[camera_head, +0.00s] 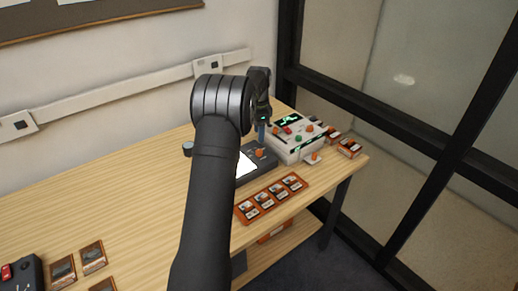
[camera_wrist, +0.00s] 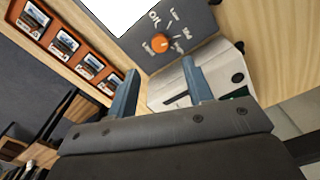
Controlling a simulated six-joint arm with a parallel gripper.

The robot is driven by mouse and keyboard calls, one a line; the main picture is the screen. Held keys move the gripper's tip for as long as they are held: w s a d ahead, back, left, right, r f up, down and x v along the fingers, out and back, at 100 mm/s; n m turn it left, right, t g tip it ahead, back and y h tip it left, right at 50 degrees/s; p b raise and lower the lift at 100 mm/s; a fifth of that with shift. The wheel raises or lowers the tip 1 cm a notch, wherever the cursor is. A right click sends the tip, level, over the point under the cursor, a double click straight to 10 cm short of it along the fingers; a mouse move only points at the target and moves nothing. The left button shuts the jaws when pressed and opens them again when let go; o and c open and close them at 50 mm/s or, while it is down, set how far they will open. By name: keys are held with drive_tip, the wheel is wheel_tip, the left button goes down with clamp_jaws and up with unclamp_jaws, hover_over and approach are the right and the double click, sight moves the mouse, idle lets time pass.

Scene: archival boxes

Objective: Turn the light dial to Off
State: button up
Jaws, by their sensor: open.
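The light dial is an orange knob (camera_wrist: 160,42) on a dark panel beside a bright white light surface (camera_wrist: 115,8). Small white labels ring it, one of which seems to read Off; I cannot tell where the knob points. In the head view the same knob (camera_head: 258,153) sits on the dark light box (camera_head: 260,162). My gripper (camera_wrist: 160,70) is open, with blue-grey fingers on either side of the knob's line in the wrist view. The fingers appear apart from the knob. In the head view my gripper (camera_head: 262,132) hangs just above the box's back edge.
A white device (camera_head: 297,148) with green displays and several knobs stands right behind the light box. An orange tray (camera_head: 272,199) of slides lies in front. Small orange-edged boxes (camera_head: 348,148) lie at the table's right end. A wall (camera_head: 130,60) runs behind.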

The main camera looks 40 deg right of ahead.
sight(259, 151)
wheel_tip(259, 151, down, 8)
drive_tip(key=shift+f, duration=0.25)
drive_tip(key=c, duration=1)
